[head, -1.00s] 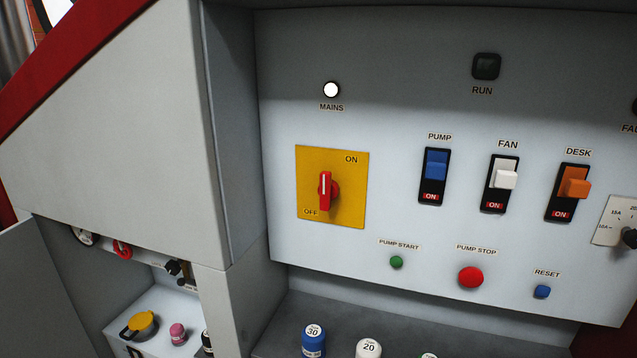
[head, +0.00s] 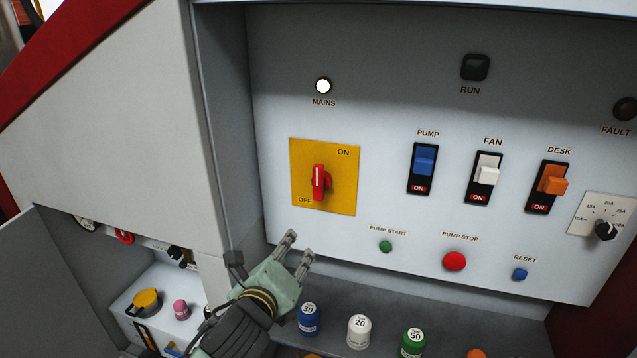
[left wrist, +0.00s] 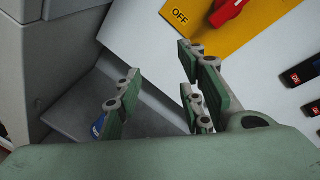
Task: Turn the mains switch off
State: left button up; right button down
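The mains switch (head: 319,182) is a red rotary handle on a yellow plate (head: 342,197) marked ON at the upper right and OFF at the lower left. Its handle stands roughly upright, with a white line on it. The round MAINS lamp (head: 323,86) above it is lit white. My left gripper (head: 300,246) is below the plate, apart from the switch, with its fingers pointing up and spread. In the left wrist view the open fingers (left wrist: 160,95) hold nothing, and part of the red handle (left wrist: 228,10) shows at the top. My right gripper is not in view.
Pump, fan and desk rockers (head: 423,168) sit right of the switch, with green, red (head: 454,261) and blue buttons beneath. A grey side wall (head: 224,150) borders the panel's left. The panel face around the switch is clear.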

aim_at(317, 187)
pick_arm(q)
jog(key=w+d+r+m+t+h, duration=0.25)
jog(key=w+d+r+m, duration=0.2)
jog(key=r+m, duration=0.55)
jog(key=shift+a+f+p+x, duration=0.15)
jog(key=shift+p+x, duration=0.15)
jog(key=shift+x, duration=1)
jog(key=shift+a+p+x, duration=0.1)
jog(key=shift+p+x, duration=0.25)
jog(key=shift+x, duration=1)
jog(key=shift+a+f+p+x, duration=0.15)
jog(key=shift+p+x, duration=0.15)
jog(key=shift+x, duration=1)
jog(key=shift+w, duration=0.15)
jog(key=shift+c, duration=0.5)
jog(key=c, duration=0.8)
